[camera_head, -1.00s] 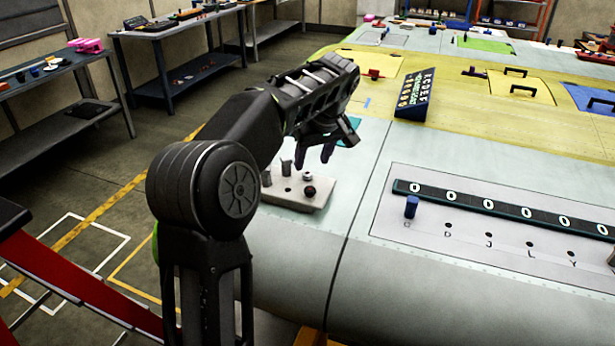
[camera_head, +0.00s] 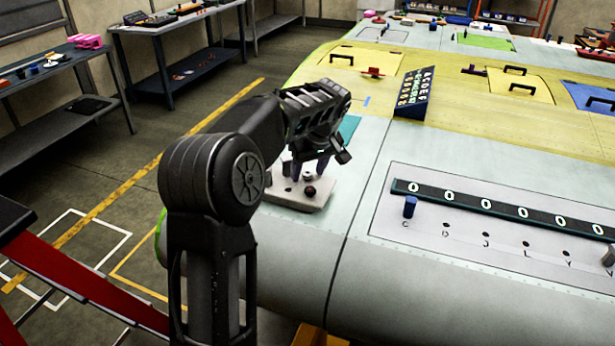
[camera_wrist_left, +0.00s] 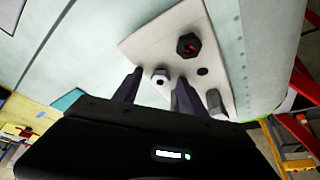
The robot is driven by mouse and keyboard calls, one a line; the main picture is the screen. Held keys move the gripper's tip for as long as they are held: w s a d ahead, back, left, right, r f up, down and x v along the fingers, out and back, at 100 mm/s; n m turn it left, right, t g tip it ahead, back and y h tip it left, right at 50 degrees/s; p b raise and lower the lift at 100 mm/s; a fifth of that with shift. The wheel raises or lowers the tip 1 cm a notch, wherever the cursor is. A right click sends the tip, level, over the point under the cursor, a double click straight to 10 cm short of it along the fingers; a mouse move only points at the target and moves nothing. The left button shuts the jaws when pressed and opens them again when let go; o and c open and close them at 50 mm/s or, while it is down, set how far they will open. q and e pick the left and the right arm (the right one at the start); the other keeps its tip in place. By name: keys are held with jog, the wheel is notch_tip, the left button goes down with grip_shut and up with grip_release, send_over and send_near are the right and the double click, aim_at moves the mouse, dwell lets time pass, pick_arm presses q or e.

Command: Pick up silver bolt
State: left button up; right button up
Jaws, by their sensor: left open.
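A pale grey block (camera_head: 290,201) with bolts and holes sits on the wing surface. A small silver bolt (camera_head: 308,176) stands on it, beside a dark bolt (camera_head: 310,191). In the left wrist view the silver bolt (camera_wrist_left: 160,78) shows between my finger tips, and the dark bolt (camera_wrist_left: 188,45) has a red centre. My right gripper is not in view.
A panel with a dark number strip (camera_head: 500,207) and a blue peg (camera_head: 410,206) lies to the right. A dark angled letter board (camera_head: 412,95) stands behind. The wing surface between block and panel is clear.

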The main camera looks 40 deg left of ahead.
aim_at(308, 174)
pick_arm(q)
grip_shut()
dwell(0.4)
jog(key=shift+r, duration=0.15)
notch_tip(308, 174, up, 10)
jog(key=b, duration=0.1)
dwell(0.6)
dwell(0.4)
